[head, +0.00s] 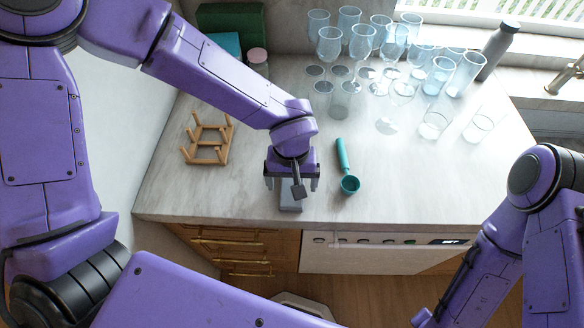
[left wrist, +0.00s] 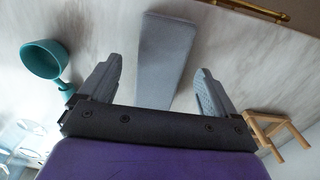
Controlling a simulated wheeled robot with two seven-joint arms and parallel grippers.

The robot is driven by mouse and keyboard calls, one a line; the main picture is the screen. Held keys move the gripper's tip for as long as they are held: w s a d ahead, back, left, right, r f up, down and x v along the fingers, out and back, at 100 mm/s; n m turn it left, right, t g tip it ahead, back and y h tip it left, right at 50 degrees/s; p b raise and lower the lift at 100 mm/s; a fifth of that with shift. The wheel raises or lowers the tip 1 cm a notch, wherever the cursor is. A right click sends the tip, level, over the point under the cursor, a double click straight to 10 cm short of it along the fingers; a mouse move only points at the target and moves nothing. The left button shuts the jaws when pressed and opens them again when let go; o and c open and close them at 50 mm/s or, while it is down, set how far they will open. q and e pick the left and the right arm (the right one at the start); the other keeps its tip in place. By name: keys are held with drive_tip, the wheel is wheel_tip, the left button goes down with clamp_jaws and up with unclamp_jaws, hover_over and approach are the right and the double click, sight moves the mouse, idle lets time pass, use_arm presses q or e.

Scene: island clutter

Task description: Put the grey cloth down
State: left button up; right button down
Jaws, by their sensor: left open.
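The grey cloth (left wrist: 163,62) lies flat on the marble counter as a narrow folded strip. In the head view the cloth (head: 290,203) shows partly below my left gripper, near the counter's front edge. My left gripper (left wrist: 158,85) is open and empty, with its two fingers apart on either side of the cloth's near end. In the head view my left gripper (head: 291,184) is just above the counter. My right arm shows at the lower right, but its gripper is not visible.
A teal scoop (head: 348,182) lies just right of my left gripper. A wooden rack (head: 208,142) stands to the left. Several glasses (head: 385,62) and a grey bottle (head: 497,50) crowd the back right. The counter right of the scoop is clear.

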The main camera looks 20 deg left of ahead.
use_arm(q)
wheel_tip(320, 180, up, 10)
drive_tip(key=shift+a, duration=0.1)
idle(0.4)
